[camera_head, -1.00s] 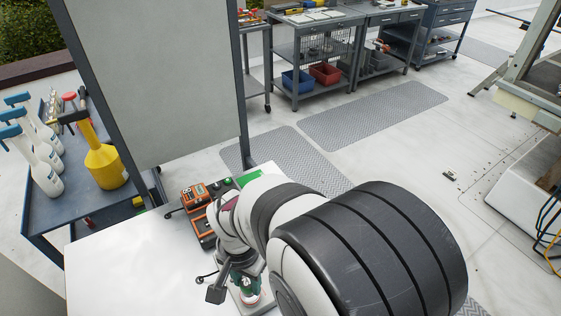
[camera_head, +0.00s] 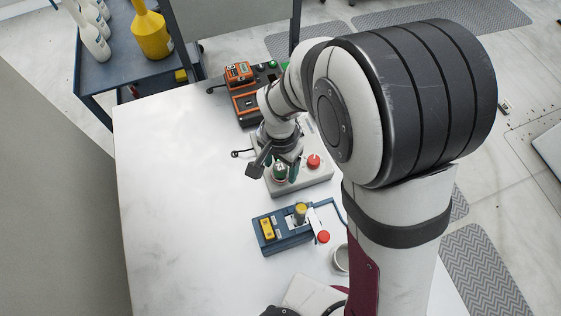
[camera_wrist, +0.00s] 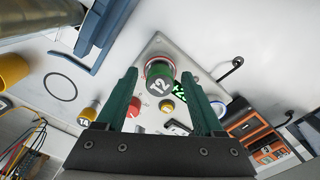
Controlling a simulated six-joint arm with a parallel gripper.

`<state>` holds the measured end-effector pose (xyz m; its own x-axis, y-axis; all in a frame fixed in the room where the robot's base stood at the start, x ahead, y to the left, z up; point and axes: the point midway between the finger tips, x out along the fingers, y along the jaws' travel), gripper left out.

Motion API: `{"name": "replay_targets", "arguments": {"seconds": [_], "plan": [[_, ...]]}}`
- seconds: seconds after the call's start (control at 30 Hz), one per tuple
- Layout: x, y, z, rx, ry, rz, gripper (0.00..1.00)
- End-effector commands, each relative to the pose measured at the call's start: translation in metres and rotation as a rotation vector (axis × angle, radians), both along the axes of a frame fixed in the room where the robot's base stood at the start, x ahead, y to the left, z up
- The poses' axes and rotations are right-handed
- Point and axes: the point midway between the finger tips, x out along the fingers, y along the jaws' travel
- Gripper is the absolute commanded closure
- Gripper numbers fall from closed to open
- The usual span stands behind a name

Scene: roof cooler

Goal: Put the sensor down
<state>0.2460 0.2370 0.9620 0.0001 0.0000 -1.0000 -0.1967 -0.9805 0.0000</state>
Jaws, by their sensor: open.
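A green cylinder marked 12 (camera_wrist: 160,86), likely the sensor, stands on a grey panel box (camera_wrist: 160,47). In the head view the green cylinder (camera_head: 279,173) is small and partly covered by my gripper (camera_head: 284,168). In the wrist view my gripper (camera_wrist: 159,76) is open, with one green finger on each side of the cylinder. I see gaps beside it there, but cannot tell how deep the fingers reach. The panel box also shows in the head view (camera_head: 318,180).
A red button (camera_head: 313,161) sits on the panel box close to my gripper. An orange meter (camera_head: 239,73) is behind. The left of the white table (camera_head: 185,200) is clear.

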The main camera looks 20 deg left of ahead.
Motion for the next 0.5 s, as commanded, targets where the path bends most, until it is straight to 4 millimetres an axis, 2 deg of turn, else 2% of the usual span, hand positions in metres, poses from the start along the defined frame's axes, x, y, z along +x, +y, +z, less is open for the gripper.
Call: {"name": "replay_targets", "arguments": {"seconds": [0.07, 0.17, 0.4, 0.5], "plan": [[0.0, 0.0, 0.001, 0.001, 0.0, 0.0, 0.31], [0.001, 0.001, 0.013, 0.002, -0.004, 0.001, 0.31], [0.001, 0.001, 0.081, 0.005, -0.005, 0.001, 0.31], [0.001, 0.001, 0.105, 0.004, -0.004, 0.001, 0.31]]}}
